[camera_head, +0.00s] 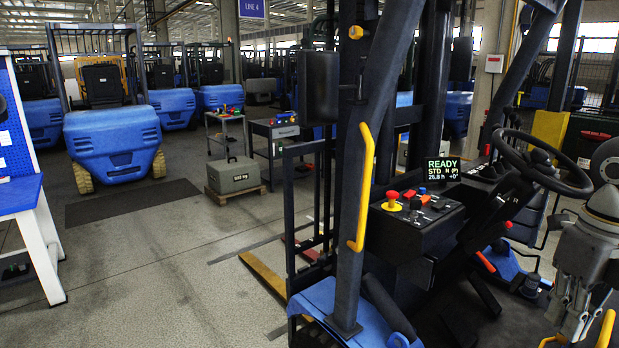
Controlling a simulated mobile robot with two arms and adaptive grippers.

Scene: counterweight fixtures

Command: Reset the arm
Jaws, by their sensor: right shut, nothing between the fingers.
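My right gripper (572,318) hangs at the lower right, pointing down, with part of its arm cut off by the right edge. It looks shut and empty. It is in front of the forklift's cab, below and right of the black steering wheel (541,163). A yellow bar shows beside and below its fingers. My left gripper is not in view.
The forklift's dark frame with a yellow grab handle (362,187) fills the middle right. Its control panel (416,207) has a red knob, beside a display reading READY. The floor at left centre is open.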

